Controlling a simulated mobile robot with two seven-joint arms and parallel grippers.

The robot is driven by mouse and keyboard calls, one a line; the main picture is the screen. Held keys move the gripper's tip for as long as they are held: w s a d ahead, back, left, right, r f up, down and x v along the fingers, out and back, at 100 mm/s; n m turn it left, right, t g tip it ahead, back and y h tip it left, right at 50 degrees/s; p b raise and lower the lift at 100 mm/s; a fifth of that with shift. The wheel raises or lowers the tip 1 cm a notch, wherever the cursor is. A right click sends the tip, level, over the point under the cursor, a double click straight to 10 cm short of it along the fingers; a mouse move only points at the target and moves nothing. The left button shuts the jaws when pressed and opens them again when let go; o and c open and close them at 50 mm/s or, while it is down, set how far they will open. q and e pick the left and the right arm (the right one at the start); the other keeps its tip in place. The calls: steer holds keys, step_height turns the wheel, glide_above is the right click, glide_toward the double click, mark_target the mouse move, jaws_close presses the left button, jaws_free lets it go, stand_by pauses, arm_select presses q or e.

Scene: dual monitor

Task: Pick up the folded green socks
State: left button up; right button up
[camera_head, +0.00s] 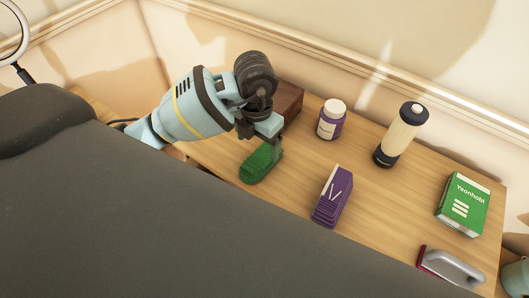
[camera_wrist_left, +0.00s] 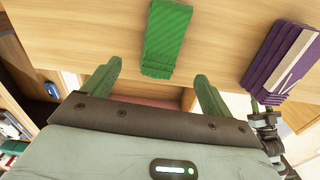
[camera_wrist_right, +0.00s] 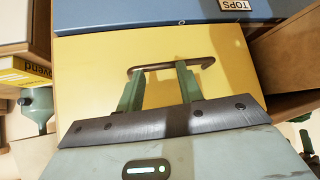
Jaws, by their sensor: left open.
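The folded green socks (camera_head: 258,165) lie on the wooden tabletop, near its front edge. My left gripper (camera_head: 275,143) is over the far end of the socks in the head view, fingers pointing down. In the left wrist view, the socks (camera_wrist_left: 167,38) lie ahead of the open, empty left gripper (camera_wrist_left: 158,73), roughly in line with the gap between its fingers. My right gripper (camera_wrist_right: 160,70) shows only in its wrist view, its fingers apart and empty before a yellow panel (camera_wrist_right: 90,62).
Purple folded socks (camera_head: 333,196) lie right of the green ones. A brown box (camera_head: 289,98) stands behind the left gripper.

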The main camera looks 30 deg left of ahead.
mark_target(260, 158)
arm_select(q)
steer(key=shift+s+f, duration=0.2)
steer(key=shift+f, duration=0.85)
steer(key=shift+w+d+f, duration=0.1)
steer(key=shift+w+f, duration=0.1)
steer(key=shift+f, duration=1.25)
steer(key=shift+w+f, duration=0.2)
steer(key=shift+f, duration=1.2)
steer(key=c, duration=1.1)
steer(key=shift+o, duration=0.2)
steer(key=shift+r, duration=0.1)
